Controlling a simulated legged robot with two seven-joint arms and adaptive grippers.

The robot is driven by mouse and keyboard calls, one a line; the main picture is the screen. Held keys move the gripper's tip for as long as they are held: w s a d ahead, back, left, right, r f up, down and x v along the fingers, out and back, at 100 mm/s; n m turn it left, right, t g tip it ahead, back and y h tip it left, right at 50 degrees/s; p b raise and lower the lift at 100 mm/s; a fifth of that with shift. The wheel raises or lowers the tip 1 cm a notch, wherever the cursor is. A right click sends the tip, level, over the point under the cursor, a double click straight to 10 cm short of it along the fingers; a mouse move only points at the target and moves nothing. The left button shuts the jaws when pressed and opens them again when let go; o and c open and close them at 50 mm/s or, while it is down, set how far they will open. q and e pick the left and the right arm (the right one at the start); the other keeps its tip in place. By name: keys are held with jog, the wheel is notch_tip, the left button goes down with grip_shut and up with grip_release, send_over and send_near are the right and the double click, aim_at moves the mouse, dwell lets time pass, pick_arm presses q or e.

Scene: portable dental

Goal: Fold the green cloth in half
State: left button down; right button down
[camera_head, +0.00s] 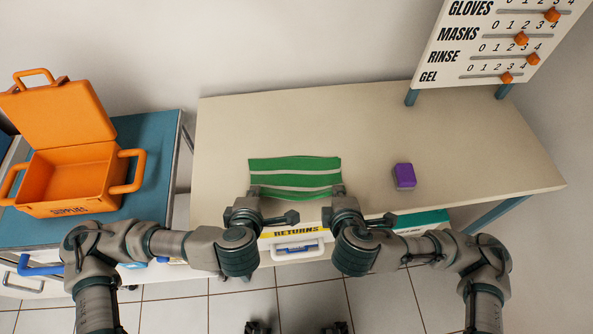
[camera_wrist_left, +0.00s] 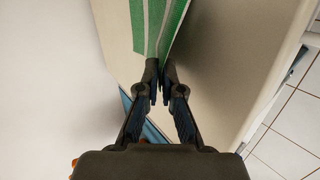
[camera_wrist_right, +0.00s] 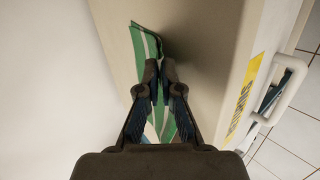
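The green cloth (camera_head: 295,164) with white stripes lies spread near the front edge of the beige table. My left gripper (camera_head: 254,192) is at its near left corner, and my right gripper (camera_head: 338,190) is at its near right corner. In the left wrist view the fingers (camera_wrist_left: 160,82) are nearly together with the edge of the cloth (camera_wrist_left: 155,22) between the tips. In the right wrist view the fingers (camera_wrist_right: 160,80) look closed on the cloth (camera_wrist_right: 140,45), whose edge there is bent. The tips hide the pinched parts.
A purple block (camera_head: 404,176) sits on the table (camera_head: 370,130) to the right of the cloth. An open orange case (camera_head: 70,178) stands on a teal-topped cart at left. A slider board (camera_head: 490,45) stands at the back right. A drawer labelled RETURNS (camera_head: 296,242) is below the front edge.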

pick_arm(q)
jog(key=shift+s+r, duration=0.1)
jog(key=shift+s, duration=0.05)
pick_arm(e)
jog(key=shift+s+r, duration=0.1)
jog(key=shift+s, duration=0.05)
pick_arm(q)
jog(key=c, duration=1)
grip_release()
jog(key=shift+c, duration=0.2)
pick_arm(e)
jog(key=c, duration=1)
grip_release()
jog(key=shift+c, duration=0.2)
pick_arm(q)
jog(key=shift+r, duration=0.4)
pick_arm(e)
jog(key=shift+r, duration=0.4)
pick_arm(q)
jog(key=s+r, duration=0.3)
jog(key=r, duration=0.5)
jog(key=shift+s, duration=0.4)
pick_arm(e)
jog(key=s+r, duration=0.3)
jog(key=r, duration=0.5)
jog(key=shift+s, duration=0.4)
